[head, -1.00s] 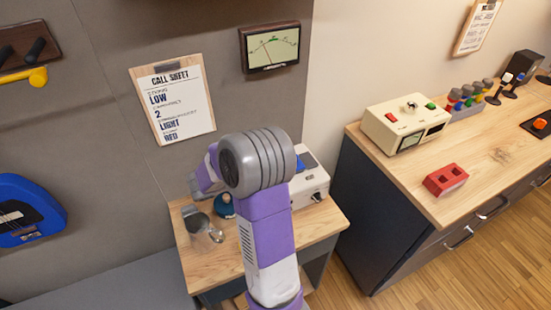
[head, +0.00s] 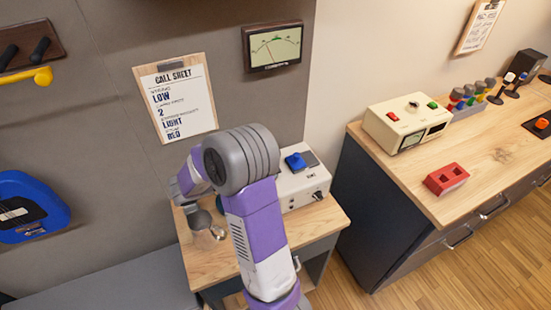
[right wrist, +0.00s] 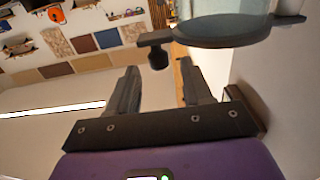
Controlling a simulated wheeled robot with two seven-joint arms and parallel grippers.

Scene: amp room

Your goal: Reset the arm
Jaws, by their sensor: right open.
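One of my arms, purple, white and grey, rises from the bottom middle of the head view, with its grey joint in front of the small wooden table (head: 205,262). My left gripper is not in view.
A call sheet (head: 176,98) and a meter (head: 272,46) hang above. The right counter holds a cream box (head: 408,122) and a red block (head: 446,179).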

